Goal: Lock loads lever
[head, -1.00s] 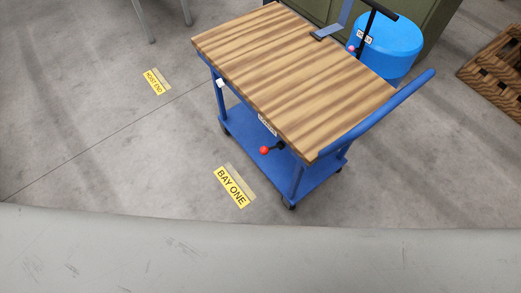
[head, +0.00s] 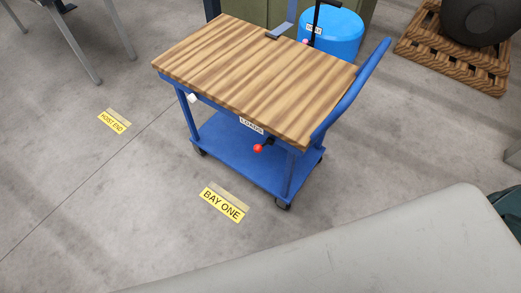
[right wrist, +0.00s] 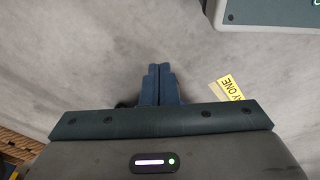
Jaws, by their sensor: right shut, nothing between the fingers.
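The loads lever (head: 259,147) is a short black arm with a red ball knob, under the near edge of the cart's wooden top, just below a "LOADS" label (head: 252,127). The blue cart (head: 235,150) stands upright on the floor with its wood top (head: 260,75) bare over most of its area. In the right wrist view my right gripper (right wrist: 160,70) is shut and empty, pointing over bare floor. It is apart from the lever, which does not show in that view. Neither gripper shows in the head view.
A yellow "BAY ONE" floor label (head: 222,203) lies in front of the cart, and a "HOIST END" label (head: 113,122) lies to the left. A blue drum (head: 335,35) stands behind the cart. A pallet (head: 455,55) with a dark round object is at back right.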

